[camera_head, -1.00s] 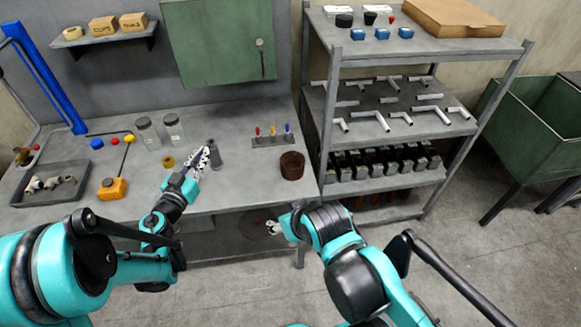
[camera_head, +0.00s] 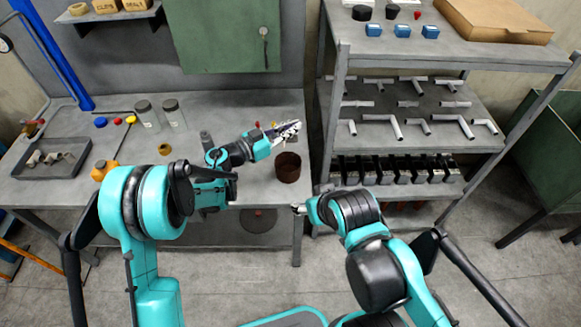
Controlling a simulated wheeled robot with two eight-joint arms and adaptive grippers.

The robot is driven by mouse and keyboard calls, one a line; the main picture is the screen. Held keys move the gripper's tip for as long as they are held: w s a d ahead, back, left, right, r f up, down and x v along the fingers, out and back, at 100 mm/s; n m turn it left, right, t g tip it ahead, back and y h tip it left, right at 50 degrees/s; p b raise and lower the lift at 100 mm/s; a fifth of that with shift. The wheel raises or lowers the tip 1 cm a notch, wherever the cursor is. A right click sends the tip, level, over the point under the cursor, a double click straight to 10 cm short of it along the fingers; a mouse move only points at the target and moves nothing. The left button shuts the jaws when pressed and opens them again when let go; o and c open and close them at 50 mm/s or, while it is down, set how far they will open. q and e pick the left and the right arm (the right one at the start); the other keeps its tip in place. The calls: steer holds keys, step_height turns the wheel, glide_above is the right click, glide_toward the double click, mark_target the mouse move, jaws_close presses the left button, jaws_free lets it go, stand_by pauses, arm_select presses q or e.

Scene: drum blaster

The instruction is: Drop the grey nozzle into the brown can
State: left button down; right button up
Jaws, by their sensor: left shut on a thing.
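The brown can (camera_head: 288,170) stands upright on the grey bench near its right front corner, open at the top. My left gripper (camera_head: 290,131) is above and just behind the can's rim in the picture, pointing right. It is shut on a small pale thing, which I take to be the grey nozzle; the fingers hide most of it, so its shape is unclear. My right gripper (camera_head: 299,209) is low in front of the bench edge, below the can in the picture. It is small and mostly hidden by its own arm, so its jaws are unclear.
A dark grey upright piece (camera_head: 206,140) stands on the bench behind my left arm. A tray (camera_head: 22,172) of fittings is at the left, with two jars (camera_head: 147,116) farther back. A shelf rack (camera_head: 400,148) stands right of the bench.

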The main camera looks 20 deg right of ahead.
arm_select(q)
steer(key=shift+d+f+b, duration=0.1)
steer(key=shift+f+b, duration=0.9)
steer(key=shift+f, duration=1.25)
steer(key=c, duration=1.5)
jaws_free()
steer(key=shift+c, duration=0.2)
steer(key=v, duration=1.2)
